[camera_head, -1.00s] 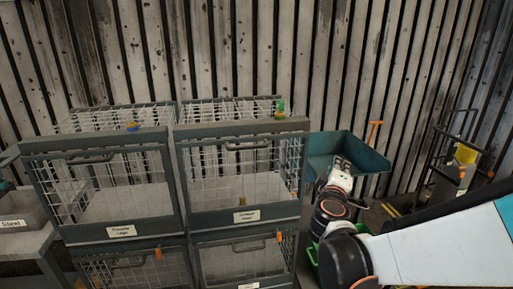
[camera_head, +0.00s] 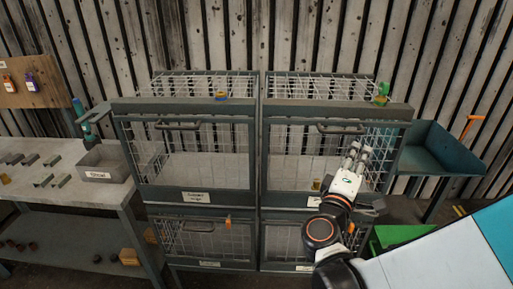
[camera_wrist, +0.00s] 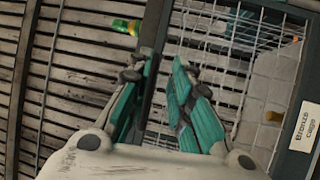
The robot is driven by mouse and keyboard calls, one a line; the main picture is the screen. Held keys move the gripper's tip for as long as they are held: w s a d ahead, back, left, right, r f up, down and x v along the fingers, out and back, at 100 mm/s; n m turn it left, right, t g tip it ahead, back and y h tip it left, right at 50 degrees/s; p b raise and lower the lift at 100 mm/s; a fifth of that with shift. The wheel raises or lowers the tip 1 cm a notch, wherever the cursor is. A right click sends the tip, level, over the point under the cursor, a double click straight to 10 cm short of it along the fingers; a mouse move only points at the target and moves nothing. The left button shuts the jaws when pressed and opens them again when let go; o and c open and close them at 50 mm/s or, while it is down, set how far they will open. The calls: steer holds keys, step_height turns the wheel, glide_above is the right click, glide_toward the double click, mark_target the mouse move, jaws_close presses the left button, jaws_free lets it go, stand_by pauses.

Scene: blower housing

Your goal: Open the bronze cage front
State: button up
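The bronze cage is the upper right cage; its front (camera_head: 290,160) is a grey-framed mesh panel with a dark bar handle (camera_head: 340,128) near the top. The front looks shut. Its pale label (camera_head: 314,201) is partly hidden by my arm in the head view, but reads "Bronze cage" in the wrist view (camera_wrist: 305,126). My gripper (camera_head: 357,152) is before the right part of the front, below and right of the handle. In the wrist view its teal fingers (camera_wrist: 165,62) are apart, with nothing held between them. I cannot tell whether they touch the front.
Another cage (camera_head: 190,150) adjoins on the left, with more cages below. A green and yellow piece (camera_head: 382,92) sits at the top right corner. A workbench (camera_head: 85,190) with a grey bin (camera_head: 103,165) stands left. A teal tray (camera_head: 440,150) stands right.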

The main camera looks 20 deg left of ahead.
mark_target(342, 132)
steer(key=w+a, duration=0.1)
steer(key=w, duration=0.1)
steer(key=w+a+r+n+y+b, duration=0.1)
steer(key=w+a, duration=0.1)
steer(key=w, duration=0.1)
steer(key=w+a+r+y, duration=0.1)
steer(key=w, duration=0.1)
steer(key=shift+w+a+r, duration=0.15)
steer(key=shift+w+a, duration=0.1)
steer(key=shift+a, duration=0.05)
steer(key=shift+c, duration=0.2)
steer(key=shift+d, duration=0.1)
jaws_close()
